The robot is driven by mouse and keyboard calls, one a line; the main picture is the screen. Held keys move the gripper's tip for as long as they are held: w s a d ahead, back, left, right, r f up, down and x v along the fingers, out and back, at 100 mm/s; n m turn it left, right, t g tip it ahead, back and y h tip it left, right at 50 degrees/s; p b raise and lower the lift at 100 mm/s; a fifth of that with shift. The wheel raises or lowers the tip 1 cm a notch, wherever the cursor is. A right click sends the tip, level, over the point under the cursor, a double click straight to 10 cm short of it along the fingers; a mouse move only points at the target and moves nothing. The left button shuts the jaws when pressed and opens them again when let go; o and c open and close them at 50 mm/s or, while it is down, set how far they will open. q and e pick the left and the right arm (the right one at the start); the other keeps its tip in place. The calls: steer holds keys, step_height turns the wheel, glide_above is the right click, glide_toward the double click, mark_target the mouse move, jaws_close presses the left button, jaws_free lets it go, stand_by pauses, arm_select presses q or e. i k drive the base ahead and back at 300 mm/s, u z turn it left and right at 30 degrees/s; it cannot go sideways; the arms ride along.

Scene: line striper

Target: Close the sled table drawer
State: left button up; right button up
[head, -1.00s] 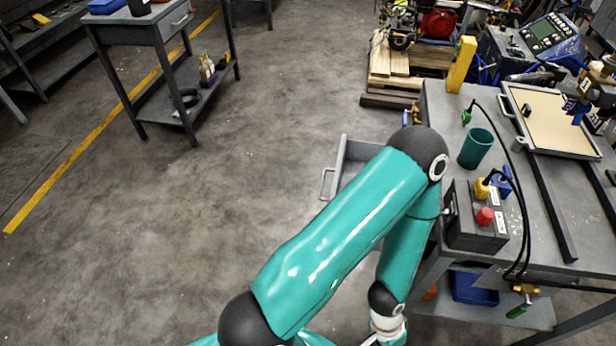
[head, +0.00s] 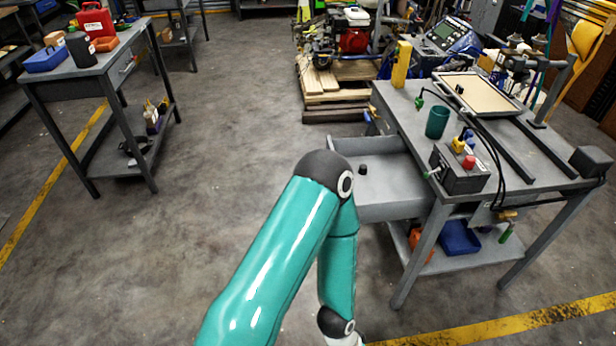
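The sled table (head: 390,95) is a grey metal workbench at the right of the head view. Its grey drawer (head: 400,212) is pulled out on the table's left side, with its open top showing. A small black object (head: 362,170) lies inside it. One of my teal arms crosses in front of the drawer's left end, and its elbow hides part of the drawer front. The drawer's handle is hidden. This arm's forearm hangs down to the bottom edge, where only the wrist shows. Neither gripper is in view.
On the sled table stand a green cup (head: 437,122), a control box (head: 460,170) with a red button, and a framed board (head: 478,95). A second grey table (head: 95,70) stands at the left. The floor between the tables is clear.

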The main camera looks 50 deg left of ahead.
mark_target(394, 187)
steer(key=u, duration=3.15)
steer(key=k, duration=0.1)
steer(key=z, duration=1.65)
steer(key=i, duration=1)
steer(key=z, duration=0.95)
steer(key=k, duration=0.55)
steer(key=u, duration=0.15)
steer(key=i, duration=0.4)
